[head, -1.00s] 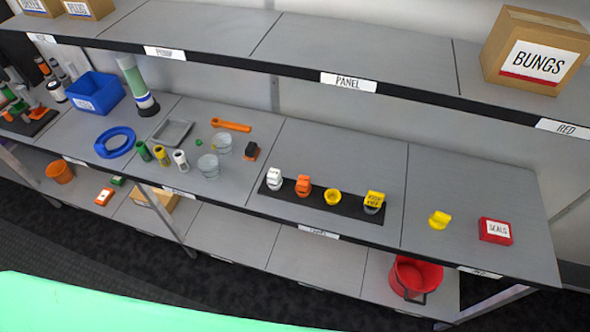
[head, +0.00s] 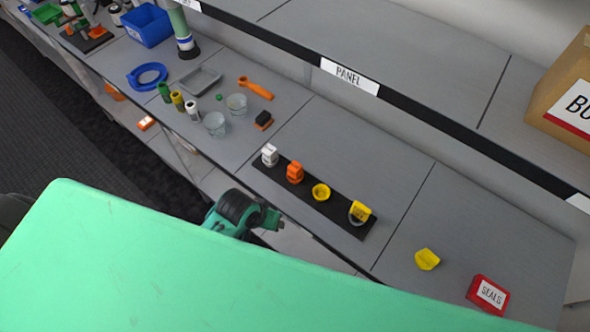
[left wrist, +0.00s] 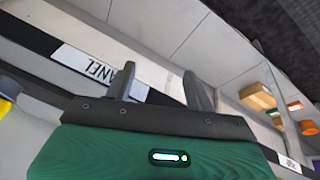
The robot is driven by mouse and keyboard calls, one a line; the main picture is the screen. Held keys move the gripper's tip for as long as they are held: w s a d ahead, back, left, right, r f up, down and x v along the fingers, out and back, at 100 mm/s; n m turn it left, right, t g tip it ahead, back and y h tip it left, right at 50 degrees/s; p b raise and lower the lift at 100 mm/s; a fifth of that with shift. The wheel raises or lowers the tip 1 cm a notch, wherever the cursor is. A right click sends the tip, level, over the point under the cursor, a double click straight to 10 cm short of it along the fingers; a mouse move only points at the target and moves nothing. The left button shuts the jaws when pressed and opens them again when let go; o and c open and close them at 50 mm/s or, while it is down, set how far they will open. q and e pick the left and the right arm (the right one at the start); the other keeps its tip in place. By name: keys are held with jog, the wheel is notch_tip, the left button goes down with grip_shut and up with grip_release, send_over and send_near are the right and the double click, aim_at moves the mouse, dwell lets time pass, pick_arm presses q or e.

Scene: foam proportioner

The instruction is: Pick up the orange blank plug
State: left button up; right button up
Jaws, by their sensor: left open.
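The orange blank plug (head: 295,172) stands on a black strip (head: 334,208) on the shelf, between a white plug (head: 270,155) and a yellow cup-shaped plug (head: 321,191). My left gripper (head: 277,219), partly hidden by my green body, is in front of the shelf edge, below and left of the strip in the head view and apart from the orange plug. In the left wrist view its two fingers (left wrist: 163,88) are spread, with nothing seen between them but the shelf front and its PANEL label. The orange plug is not seen there. My right gripper is not in view.
A yellow tagged piece (head: 360,211) stands at the strip's right end. A loose yellow piece (head: 427,259) and a red SEALS box (head: 488,294) lie farther right. Clear cups (head: 215,123) stand left. An upper shelf edge (head: 440,123) runs behind; shelf behind the strip is clear.

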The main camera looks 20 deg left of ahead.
pick_arm(q)
notch_tip(320, 180, up, 9)
jog(key=d+h, duration=0.1)
jog(key=d, duration=0.2)
jog(key=n+g+y, duration=0.2)
jog(key=n+g, duration=0.2)
jog(key=n, duration=1)
send_near(295, 166)
jog(key=f, duration=0.1)
jog(key=f+p, duration=0.1)
jog(key=f, duration=0.3)
jog(key=shift+w+a+f, duration=0.25)
jog(key=shift+a, duration=0.05)
jog(key=f, duration=0.1)
jog(key=d+f+p, duration=0.1)
jog(key=f, duration=0.1)
jog(key=s+f+p, duration=0.1)
jog(key=shift+d+f, duration=0.25)
jog(key=shift+f, duration=0.35)
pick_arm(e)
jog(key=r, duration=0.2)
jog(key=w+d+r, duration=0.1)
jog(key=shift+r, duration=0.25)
pick_arm(q)
jog(key=c, duration=1.1)
jog(key=shift+o, duration=0.2)
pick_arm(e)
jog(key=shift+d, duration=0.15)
